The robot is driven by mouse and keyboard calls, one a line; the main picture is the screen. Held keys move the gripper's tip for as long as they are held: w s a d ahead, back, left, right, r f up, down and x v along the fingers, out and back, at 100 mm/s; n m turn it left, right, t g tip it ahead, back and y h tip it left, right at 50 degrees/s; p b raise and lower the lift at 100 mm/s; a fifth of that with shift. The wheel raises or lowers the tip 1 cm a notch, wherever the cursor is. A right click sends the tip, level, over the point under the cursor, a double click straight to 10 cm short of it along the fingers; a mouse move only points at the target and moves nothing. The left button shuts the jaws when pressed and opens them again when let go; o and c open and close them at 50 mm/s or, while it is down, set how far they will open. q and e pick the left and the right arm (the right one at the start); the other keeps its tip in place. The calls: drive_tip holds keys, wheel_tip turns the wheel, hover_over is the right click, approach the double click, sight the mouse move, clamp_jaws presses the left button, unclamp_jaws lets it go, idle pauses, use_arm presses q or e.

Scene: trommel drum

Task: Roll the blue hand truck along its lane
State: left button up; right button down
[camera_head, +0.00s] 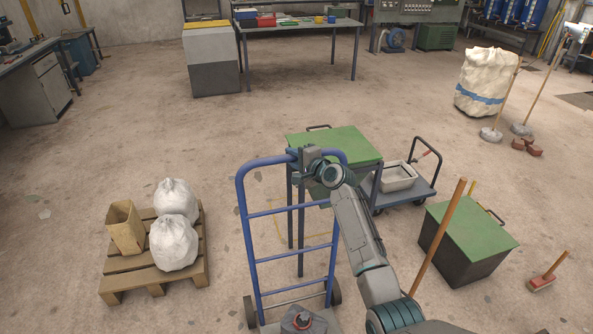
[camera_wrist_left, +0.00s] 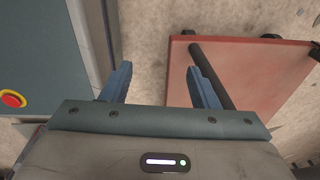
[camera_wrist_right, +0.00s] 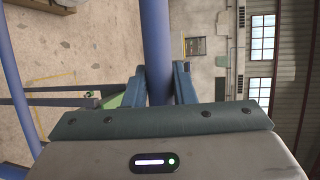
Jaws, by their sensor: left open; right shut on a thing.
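The blue hand truck (camera_head: 246,222) stands upright in front of me in the head view, with two dark wheels low at its sides. My right gripper (camera_head: 300,160) is at the top bar of its frame. In the right wrist view the fingers of my right gripper (camera_wrist_right: 158,85) are shut around a blue tube (camera_wrist_right: 157,40) of the truck. My left gripper (camera_wrist_left: 160,82) shows only in the left wrist view, open, with nothing between its fingers. A lane marking cannot be made out for certain.
A pallet (camera_head: 150,276) with two white sacks and a tan container stands left. A green-topped table (camera_head: 340,143) is just behind the truck. A grey cart (camera_head: 409,190) and a green-lidded bin (camera_head: 468,237) stand right. Open floor (camera_head: 170,135) lies back left.

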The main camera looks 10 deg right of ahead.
drive_tip(key=shift+w+r, duration=0.1)
drive_tip(key=shift+r, duration=0.15)
drive_tip(key=c, duration=1.5)
unclamp_jaws()
drive_tip(key=o, duration=0.3)
drive_tip(key=shift+w+f, duration=0.1)
drive_tip(key=shift+w, duration=0.05)
drive_tip(key=shift+w+f, duration=0.1)
drive_tip(key=shift+f, duration=0.05)
drive_tip(key=b+v, duration=0.1)
drive_tip(key=v, duration=0.9)
drive_tip(key=shift+s+b, duration=0.35)
drive_tip(key=shift+s, duration=0.05)
drive_tip(key=shift+d, duration=0.15)
